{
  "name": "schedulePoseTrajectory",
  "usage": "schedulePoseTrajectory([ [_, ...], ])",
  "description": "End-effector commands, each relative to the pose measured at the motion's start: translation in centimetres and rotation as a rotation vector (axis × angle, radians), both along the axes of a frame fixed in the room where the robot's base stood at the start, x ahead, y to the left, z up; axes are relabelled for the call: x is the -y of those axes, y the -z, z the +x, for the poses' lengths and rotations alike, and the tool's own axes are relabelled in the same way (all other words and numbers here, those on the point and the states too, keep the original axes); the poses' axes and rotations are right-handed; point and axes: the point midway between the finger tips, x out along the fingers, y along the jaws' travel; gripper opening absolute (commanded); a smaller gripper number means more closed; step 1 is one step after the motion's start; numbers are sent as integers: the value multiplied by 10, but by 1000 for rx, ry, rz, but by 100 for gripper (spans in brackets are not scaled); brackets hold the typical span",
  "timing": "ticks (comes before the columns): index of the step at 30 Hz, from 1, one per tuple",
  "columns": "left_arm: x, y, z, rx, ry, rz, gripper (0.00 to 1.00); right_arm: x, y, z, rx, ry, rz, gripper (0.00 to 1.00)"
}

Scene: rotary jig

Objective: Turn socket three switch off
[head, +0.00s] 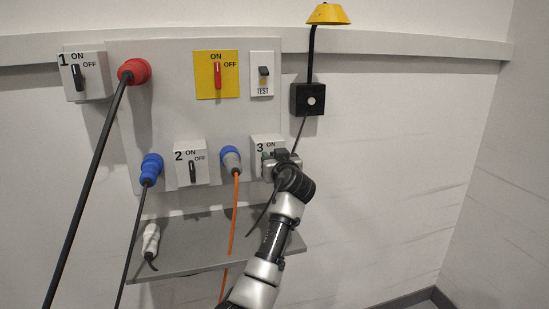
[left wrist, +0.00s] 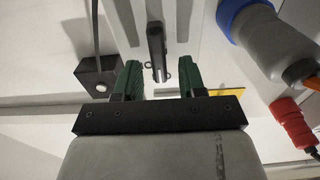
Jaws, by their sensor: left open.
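The socket three switch box (head: 259,142) is a pale box marked 3 and ON at the lower right of the wall panel. My left gripper (head: 279,158) is in front of it and hides its lever and the OFF side in the head view. In the left wrist view my left gripper (left wrist: 160,80) is open, with green fingers either side of the line of the dark switch lever (left wrist: 157,48). The lever shows in the gap, apparently clear of both fingers. Contact and depth are hard to tell. My right gripper is not in view.
A blue-grey plug (head: 231,158) with an orange cable is close left of the switch box. A black box (head: 308,99) with a yellow lamp (head: 328,14) is above right. A grey shelf (head: 200,262) juts out below. The wall at right is clear.

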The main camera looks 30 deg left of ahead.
Motion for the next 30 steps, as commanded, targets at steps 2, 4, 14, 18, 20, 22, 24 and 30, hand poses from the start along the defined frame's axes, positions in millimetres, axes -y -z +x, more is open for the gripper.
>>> schedulePoseTrajectory([
  [2,0,0,0,0,0,0,40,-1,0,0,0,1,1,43],
  [4,0,0,0,0,0,0,40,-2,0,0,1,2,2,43],
  [14,0,0,0,0,0,0,0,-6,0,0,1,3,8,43],
  [18,0,0,0,-2,0,2,0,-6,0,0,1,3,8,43],
  [20,0,0,0,-7,0,6,0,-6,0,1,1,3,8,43],
  [22,0,0,0,-16,0,14,0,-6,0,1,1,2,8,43],
  [24,1,0,0,-33,0,29,0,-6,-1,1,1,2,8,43],
  [30,2,0,2,-119,0,101,0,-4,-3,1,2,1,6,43],
])
